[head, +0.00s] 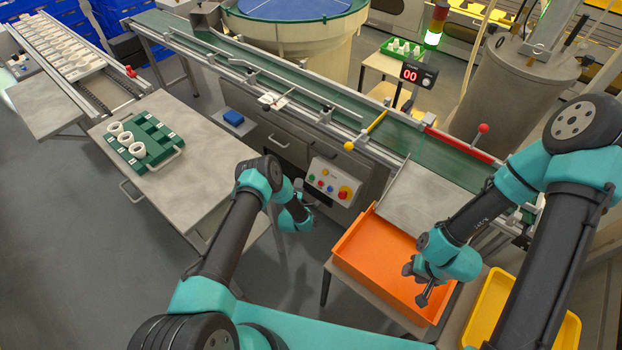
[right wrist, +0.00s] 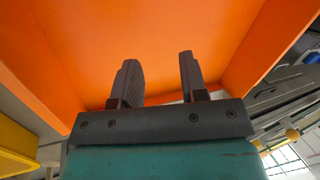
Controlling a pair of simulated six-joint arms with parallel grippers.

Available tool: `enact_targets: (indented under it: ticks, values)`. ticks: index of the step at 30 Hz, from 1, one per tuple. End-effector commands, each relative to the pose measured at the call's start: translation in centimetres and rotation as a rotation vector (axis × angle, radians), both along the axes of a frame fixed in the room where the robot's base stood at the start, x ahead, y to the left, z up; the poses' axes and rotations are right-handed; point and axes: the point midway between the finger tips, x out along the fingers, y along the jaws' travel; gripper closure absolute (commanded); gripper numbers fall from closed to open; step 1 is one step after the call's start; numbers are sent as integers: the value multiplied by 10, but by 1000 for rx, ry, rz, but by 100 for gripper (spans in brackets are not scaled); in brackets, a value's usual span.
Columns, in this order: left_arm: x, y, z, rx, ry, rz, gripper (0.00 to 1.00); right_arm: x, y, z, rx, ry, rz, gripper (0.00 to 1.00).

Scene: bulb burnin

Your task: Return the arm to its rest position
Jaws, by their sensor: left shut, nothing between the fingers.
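My left gripper (head: 303,190) hangs in front of the grey conveyor cabinet, just left of the control box. It is small and partly hidden by its own wrist in the head view; it is shut with nothing in it. My right gripper (head: 424,297) is over the orange bin (head: 362,262), pointing down into it. In the right wrist view its two fingers (right wrist: 157,64) stand apart with nothing between them, and the orange bin floor and walls fill the space beyond. The bin looks empty where it shows.
The control box (head: 335,184) with buttons sits close to my left gripper. A green rack (head: 157,157) with several white rings lies on the left table (head: 190,190). A yellow bin (head: 478,312) stands right of the orange one. The green conveyor (head: 400,134) runs behind.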

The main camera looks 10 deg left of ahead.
Motion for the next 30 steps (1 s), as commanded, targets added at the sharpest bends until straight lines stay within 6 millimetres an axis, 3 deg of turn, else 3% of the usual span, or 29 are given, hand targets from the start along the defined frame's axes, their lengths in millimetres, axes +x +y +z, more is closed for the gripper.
enact_targets:
  ticks: [23,30]
  values:
    - [0,0,1,7,10,-2,100,0,0,0,0,0,0,60]
    - [-6,2,10,112,184,-44,100,0,0,0,0,0,0,60]
